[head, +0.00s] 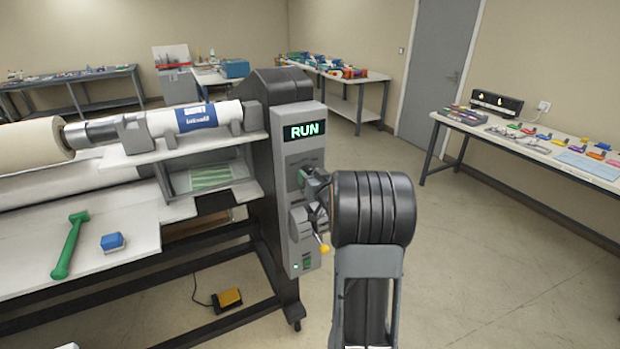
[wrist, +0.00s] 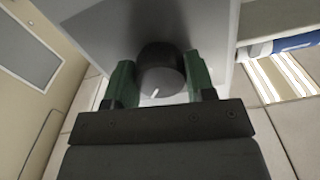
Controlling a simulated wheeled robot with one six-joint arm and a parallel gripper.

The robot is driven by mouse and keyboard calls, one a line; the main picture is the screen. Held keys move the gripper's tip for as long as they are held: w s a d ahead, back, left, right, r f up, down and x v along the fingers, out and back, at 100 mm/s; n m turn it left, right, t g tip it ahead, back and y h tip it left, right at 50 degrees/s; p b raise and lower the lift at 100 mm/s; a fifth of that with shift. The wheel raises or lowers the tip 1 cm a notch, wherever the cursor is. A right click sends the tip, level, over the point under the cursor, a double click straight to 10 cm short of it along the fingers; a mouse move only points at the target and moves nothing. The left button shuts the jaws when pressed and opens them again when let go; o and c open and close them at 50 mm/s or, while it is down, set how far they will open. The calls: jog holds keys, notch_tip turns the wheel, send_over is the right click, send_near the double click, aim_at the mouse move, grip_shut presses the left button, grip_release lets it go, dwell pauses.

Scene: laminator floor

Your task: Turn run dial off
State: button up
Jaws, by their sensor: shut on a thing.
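The run dial (wrist: 162,68) is a round black knob on the grey control panel (wrist: 120,25). A short white pointer line on it faces the lower edge of the wrist view, slightly left. My gripper (wrist: 160,78) has green fingers on both sides of the knob and is shut on it. In the head view my gripper (head: 315,186) is at the panel face, and my arm hides most of the dial. Above it, the display (head: 304,131) on the laminator reads "RUN" in green letters.
A lever with a yellow knob (head: 324,249) is just below my gripper. A yellow foot pedal (head: 229,298) lies under the machine. A green roller-like tool (head: 70,245) and a blue block (head: 112,242) lie on the machine's table. The floor right of the panel is clear.

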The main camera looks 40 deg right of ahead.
jog(key=n+b, duration=0.2)
jog(key=b, duration=0.1)
jog(key=n+b, duration=0.1)
jog(key=b, duration=0.1)
jog(key=shift+f+n, duration=0.25)
jog(key=shift+n, duration=0.15)
jog(key=n+b, duration=0.4)
jog(key=shift+r+b, duration=0.2)
jog(key=shift+b, duration=0.15)
jog(key=shift+r+n, duration=0.1)
jog(key=shift+n, duration=0.3)
jog(key=o, duration=0.9)
jog(key=shift+o, duration=0.2)
jog(key=s+a+b, duration=0.1)
jog(key=s, duration=1.2)
jog(key=shift+s+a, duration=0.4)
